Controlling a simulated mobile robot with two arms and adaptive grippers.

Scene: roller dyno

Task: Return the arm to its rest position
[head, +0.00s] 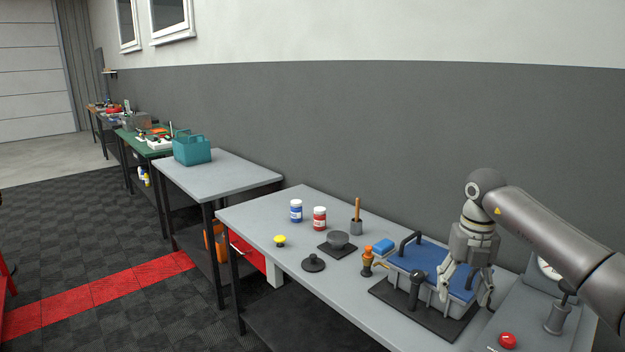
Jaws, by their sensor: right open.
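My right arm comes in from the right edge of the head view, bent at the elbow with the forearm pointing down. My right gripper (466,291) is open, its fingers pointing down over the blue-topped grey box (430,257) on the near grey table (290,230). One finger shows in front of the box's blue top and the other near its right end. I see nothing between the fingers. Whether a fingertip touches the box, I cannot tell. My left gripper is not in view.
A control panel with a red button (507,340) and lever (557,315) is close on the right. The grey wall is behind.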

